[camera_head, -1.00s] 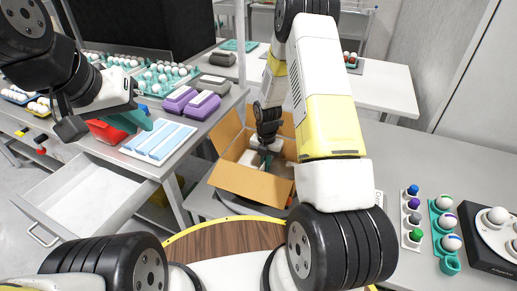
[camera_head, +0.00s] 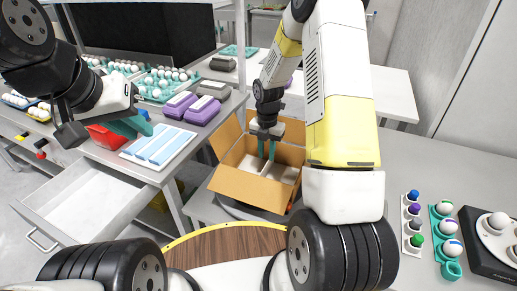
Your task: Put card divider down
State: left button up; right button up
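An open cardboard box (camera_head: 250,188) stands in the middle of the view with its flaps out. A pale card divider (camera_head: 285,172) lies inside it, low between the walls. My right gripper (camera_head: 266,151) points down over the box.
A blue-and-white tray (camera_head: 160,146), purple egg cartons (camera_head: 198,108) and egg-filled teal trays (camera_head: 165,84) stand on the left table. An open drawer (camera_head: 85,200) juts out below. At right are racks of coloured eggs (camera_head: 413,222) and a scale-like device (camera_head: 490,235).

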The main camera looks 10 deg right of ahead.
notch_tip(320, 180, up, 3)
jog(key=shift+r, duration=0.15)
jog(key=s+r+m+t, duration=0.2)
jog(key=s+r+m, duration=0.2)
jog(key=r+m, duration=0.4)
jog(key=s+r+m+t, duration=0.1)
jog(key=s+r+m, duration=0.4)
jog(key=r, duration=0.6)
jog(key=s+a+r+m+t+y, duration=0.1)
jog(key=s+r+m, duration=0.3)
jog(key=s+m, duration=0.3)
jog(key=s+a+r+m+t+y, duration=0.1)
jog(key=s+r+m, duration=0.3)
jog(key=s+m, duration=0.4)
jog(key=shift+s+r+m+t, duration=0.15)
jog(key=shift+r+m+t, duration=0.15)
jog(key=shift+t, duration=0.3)
jog(key=shift+a, duration=0.1)
